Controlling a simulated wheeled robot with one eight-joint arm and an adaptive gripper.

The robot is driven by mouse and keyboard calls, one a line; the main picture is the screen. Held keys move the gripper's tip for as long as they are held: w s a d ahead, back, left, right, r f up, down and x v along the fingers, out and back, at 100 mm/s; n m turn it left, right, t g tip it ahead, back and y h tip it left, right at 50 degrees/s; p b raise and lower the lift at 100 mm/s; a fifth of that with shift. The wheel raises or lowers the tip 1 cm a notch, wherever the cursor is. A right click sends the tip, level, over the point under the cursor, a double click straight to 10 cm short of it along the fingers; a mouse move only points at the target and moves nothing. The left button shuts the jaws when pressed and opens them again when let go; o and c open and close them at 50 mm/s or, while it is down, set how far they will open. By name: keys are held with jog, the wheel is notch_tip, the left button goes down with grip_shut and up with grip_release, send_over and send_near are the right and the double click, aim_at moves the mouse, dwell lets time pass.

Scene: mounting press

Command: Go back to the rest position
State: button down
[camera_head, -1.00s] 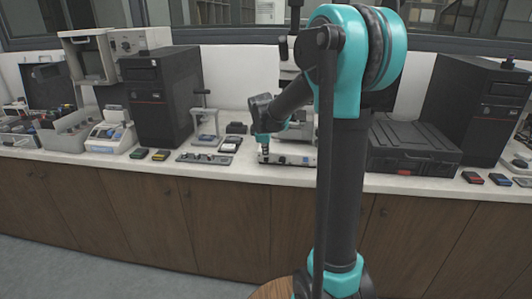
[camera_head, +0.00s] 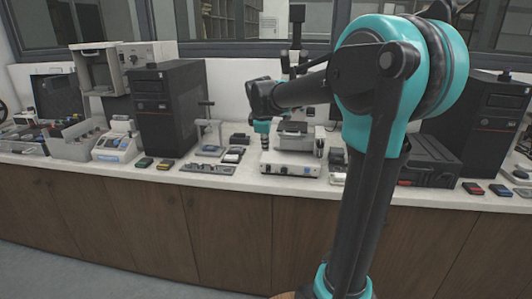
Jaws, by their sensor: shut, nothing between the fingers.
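My gripper (camera_head: 264,141) is small and dark below the teal wrist of my arm, near the middle of the head view. It points down in front of the left side of the mounting press (camera_head: 291,163), a pale unit with a grey upper part and a dark column behind it. No object shows in the gripper, and its fingers look shut. I cannot tell exactly how far it is above the bench. My upper arm and elbow cover the area right of the press.
The pale bench (camera_head: 225,181) runs across the view. Left of the press stand a black computer tower (camera_head: 168,108), a small stand (camera_head: 209,135), a flat tray (camera_head: 208,168) and a white instrument (camera_head: 118,143). At right are a black case (camera_head: 428,164) and another tower (camera_head: 487,125).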

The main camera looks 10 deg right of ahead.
jog(key=shift+r, duration=0.1)
jog(key=s+d+f+m, duration=0.2)
jog(key=s+f+m, duration=0.5)
jog(key=s+f, duration=0.3)
jog(key=s+d+f+m+y, duration=0.1)
jog(key=s+d+f+m, duration=0.2)
jog(key=s, duration=1.5)
notch_tip(320, 180, down, 8)
jog(key=m, duration=0.4)
jog(key=shift+s, duration=0.2)
